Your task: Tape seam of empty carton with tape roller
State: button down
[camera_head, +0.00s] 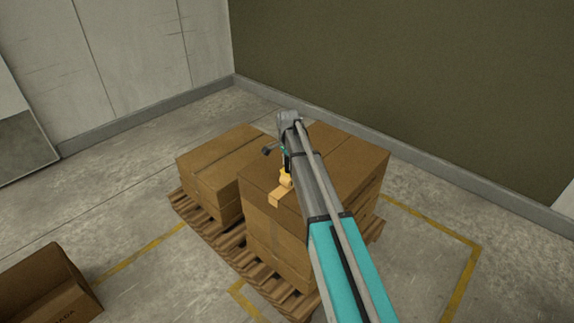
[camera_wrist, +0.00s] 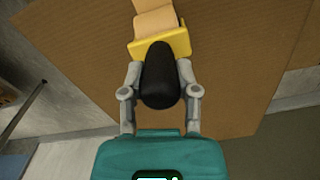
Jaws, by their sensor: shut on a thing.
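In the wrist view, my gripper (camera_wrist: 160,85) is shut on the black handle of the tape roller (camera_wrist: 160,75), with one grey finger on each side. The roller's yellow frame (camera_wrist: 172,45) is at the far end of the handle, with tan tape (camera_wrist: 153,18) beyond it. Brown carton top lies beneath it. In the head view, the yellow tape roller (camera_head: 286,178) is over the near-left part of the top of the tall carton (camera_head: 270,235), and a tan strip (camera_head: 276,199) shows at the carton's edge. My arm hides part of the carton top. Contact is unclear.
A wooden pallet (camera_head: 222,245) bears the tall carton and a lower carton (camera_head: 218,165) to its left. An open brown box (camera_head: 45,290) is at the lower left. Yellow lines mark the floor, and walls stand behind. Floor right of the pallet is clear.

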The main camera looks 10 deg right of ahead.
jog(key=shift+w+d, duration=0.2)
jog(key=shift+d, duration=0.05)
dwell(0.3)
jog(key=shift+w+d+f, duration=0.1)
jog(key=shift+w+d, duration=0.65)
jog(key=shift+d, duration=0.3)
jog(key=shift+w+d, duration=0.85)
jog(key=shift+d, duration=0.3)
jog(key=shift+w+d, duration=0.1)
jog(key=shift+w+d, duration=0.75)
jog(key=shift+d, duration=0.3)
jog(key=shift+w+d, duration=0.85)
jog(key=shift+d, duration=0.25)
